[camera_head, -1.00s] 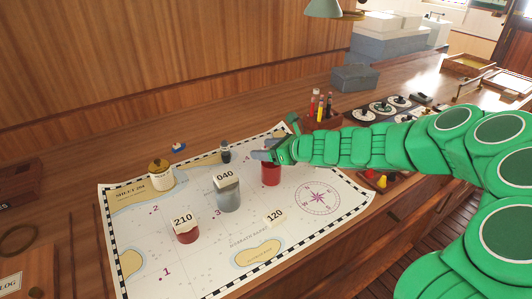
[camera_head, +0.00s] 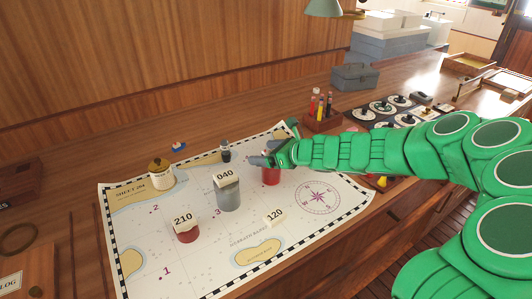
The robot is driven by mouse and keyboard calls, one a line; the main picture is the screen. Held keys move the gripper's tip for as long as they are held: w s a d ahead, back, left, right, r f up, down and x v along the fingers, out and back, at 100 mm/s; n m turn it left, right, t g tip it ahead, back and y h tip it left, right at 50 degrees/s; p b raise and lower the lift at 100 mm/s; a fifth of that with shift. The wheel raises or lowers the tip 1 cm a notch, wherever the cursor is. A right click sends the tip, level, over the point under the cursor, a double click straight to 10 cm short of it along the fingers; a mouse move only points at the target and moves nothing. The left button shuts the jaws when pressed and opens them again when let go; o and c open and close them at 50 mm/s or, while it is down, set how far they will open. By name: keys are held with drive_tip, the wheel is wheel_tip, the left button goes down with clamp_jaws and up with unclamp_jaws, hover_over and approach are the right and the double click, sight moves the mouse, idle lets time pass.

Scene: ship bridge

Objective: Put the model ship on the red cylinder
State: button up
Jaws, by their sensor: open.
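A small blue and white model ship (camera_head: 179,147) sits on the wooden desk just beyond the chart's far edge, left of my gripper. My green gripper (camera_head: 262,157) is open, its grey fingers pointing left over the chart, with nothing seen between them. A red cylinder (camera_head: 271,178) stands on the chart just below my gripper in the picture; its top is hidden by the gripper.
A grey cylinder (camera_head: 229,199) with a "040" card stands mid-chart. A small dark figure (camera_head: 225,151), a white jar with a gold top (camera_head: 161,174) and a "120" card (camera_head: 275,217) are around it. A pen rack (camera_head: 321,117) is behind my arm.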

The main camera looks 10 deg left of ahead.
drive_tip(key=shift+r, duration=0.15)
drive_tip(key=v, duration=1.2)
idle(0.3)
